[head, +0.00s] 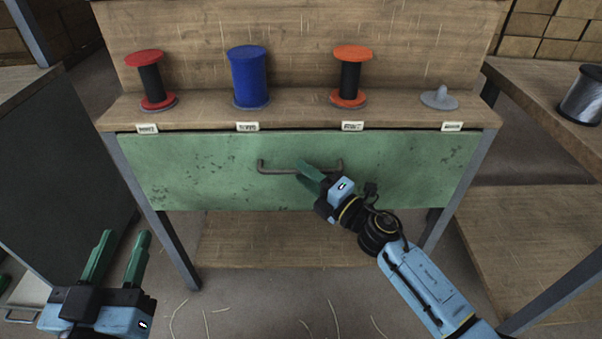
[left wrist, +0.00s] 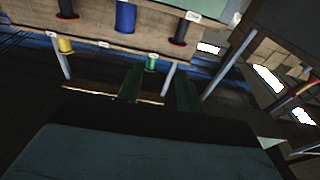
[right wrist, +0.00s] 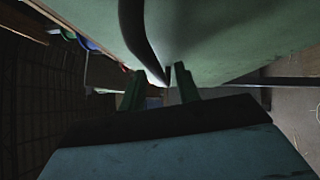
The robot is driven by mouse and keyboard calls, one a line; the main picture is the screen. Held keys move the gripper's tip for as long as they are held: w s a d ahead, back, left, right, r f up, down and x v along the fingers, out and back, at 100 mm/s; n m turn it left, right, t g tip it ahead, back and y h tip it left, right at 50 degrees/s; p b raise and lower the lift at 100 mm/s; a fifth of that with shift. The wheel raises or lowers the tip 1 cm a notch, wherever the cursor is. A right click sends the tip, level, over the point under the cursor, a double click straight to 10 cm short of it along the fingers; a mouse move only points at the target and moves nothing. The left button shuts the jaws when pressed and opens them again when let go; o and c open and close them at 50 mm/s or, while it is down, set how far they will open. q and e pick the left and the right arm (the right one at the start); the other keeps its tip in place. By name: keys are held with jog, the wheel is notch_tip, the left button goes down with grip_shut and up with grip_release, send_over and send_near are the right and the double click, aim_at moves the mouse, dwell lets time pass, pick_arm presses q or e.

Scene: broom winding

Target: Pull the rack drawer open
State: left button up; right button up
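The rack drawer's green, scuffed front (head: 210,185) sits close under the wooden shelf and looks shut. Its dark bar handle (head: 275,170) crosses the middle of the front. My right gripper (head: 312,173) is at the right half of the handle. In the right wrist view its fingers (right wrist: 158,85) stand apart, with the handle (right wrist: 138,35) running down between them; whether either finger touches the bar is unclear. My left gripper (head: 118,255) is open and empty at lower left, away from the drawer; its spread fingers show in the left wrist view (left wrist: 158,88).
On the shelf above the drawer stand a red-ended spool (head: 150,80), a blue spool (head: 249,77), an orange-ended spool (head: 351,77) and an empty grey holder (head: 440,98). A side table (head: 540,90) stands at right. The floor (head: 260,300) before the rack is mostly clear, with thin strands.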

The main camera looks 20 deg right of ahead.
jog(key=shift+x, duration=0.9)
jog(key=shift+c, duration=0.2)
grip_shut()
